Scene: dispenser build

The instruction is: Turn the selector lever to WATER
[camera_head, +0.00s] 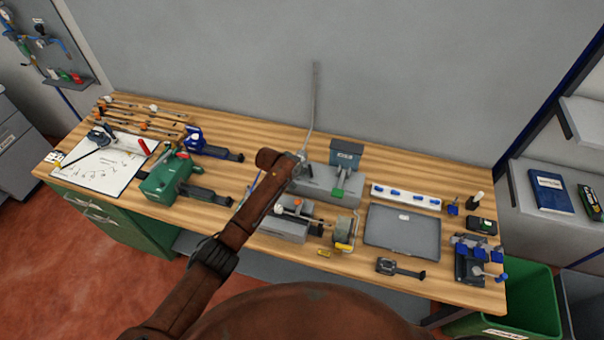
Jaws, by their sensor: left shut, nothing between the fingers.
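A grey dispenser (320,192) stands on the wooden bench, with a dark blue-grey labelled box (346,152) at its back right. A small green part (338,191) shows below this box; I cannot tell whether it is the selector lever. The word WATER is not readable at this size. My left arm reaches up from the lower left. My left gripper (302,160) is shut and empty over the dispenser's left part, left of the labelled box. It hides some of the dispenser; I cannot tell whether it touches it. My right gripper is not in view.
A thin upright tube (314,100) rises behind my gripper. A grey unit with a yellow-edged block (345,232) stands in front. A green vise (165,180) is left, and a grey tray (402,231) and white rack (405,197) are right.

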